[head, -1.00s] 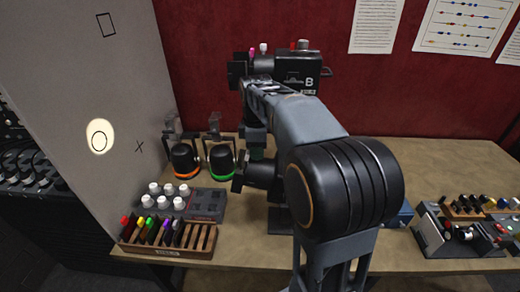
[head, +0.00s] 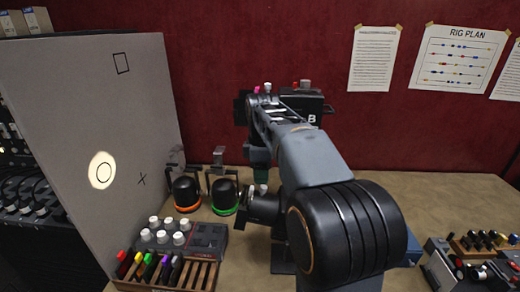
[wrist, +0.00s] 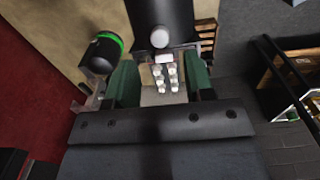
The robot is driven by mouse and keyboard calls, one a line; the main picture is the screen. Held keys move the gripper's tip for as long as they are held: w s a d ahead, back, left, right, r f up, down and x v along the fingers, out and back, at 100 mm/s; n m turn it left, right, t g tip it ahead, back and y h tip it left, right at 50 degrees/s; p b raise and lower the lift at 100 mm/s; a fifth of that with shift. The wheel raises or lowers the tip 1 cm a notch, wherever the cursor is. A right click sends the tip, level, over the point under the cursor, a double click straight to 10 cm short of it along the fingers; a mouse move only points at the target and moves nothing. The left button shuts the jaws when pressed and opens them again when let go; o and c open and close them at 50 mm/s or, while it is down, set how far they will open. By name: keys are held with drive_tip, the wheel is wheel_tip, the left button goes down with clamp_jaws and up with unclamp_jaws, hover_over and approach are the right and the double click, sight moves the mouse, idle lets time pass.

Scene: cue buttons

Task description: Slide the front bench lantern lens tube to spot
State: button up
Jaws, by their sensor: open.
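The front bench lantern, a black cylinder (head: 265,207) with small white knobs (head: 262,188) on top, lies partly hidden behind my arm. Its body and a white knob show at the top of the wrist view (wrist: 160,15). My gripper (wrist: 160,90) is open, with green-padded fingers on either side of a gap. In the head view it hangs near the knobs, mostly hidden by my arm. I cannot tell whether it touches the tube. A bright round patch of light (head: 94,180) lies on the grey board (head: 60,100), around a drawn circle.
Lanterns with an orange ring (head: 187,194) and a green ring (head: 224,196) stand left of the tube. A white-knobbed panel (head: 208,238) and a slotted rack (head: 200,275) are front left. The bench right of my arm is partly clear.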

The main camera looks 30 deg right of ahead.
wheel_tip(320, 180, up, 9)
drive_tip(key=shift+p, duration=0.3)
idle(0.5)
drive_tip(key=s+a+f+m+t, duration=0.2)
drive_tip(key=s+a+f+m, duration=0.2)
drive_tip(key=f, duration=0.5)
drive_tip(key=s+a+f+m+t+b, duration=0.1)
drive_tip(key=s+a+f+m, duration=0.3)
drive_tip(key=s+f+m, duration=0.4)
drive_tip(key=s+f+t, duration=0.1)
drive_tip(key=s+f, duration=0.1)
drive_tip(key=s, duration=0.1)
drive_tip(key=shift+a+t, duration=0.3)
drive_tip(key=shift+t, duration=0.1)
drive_tip(key=shift+s, duration=0.1)
idle(0.5)
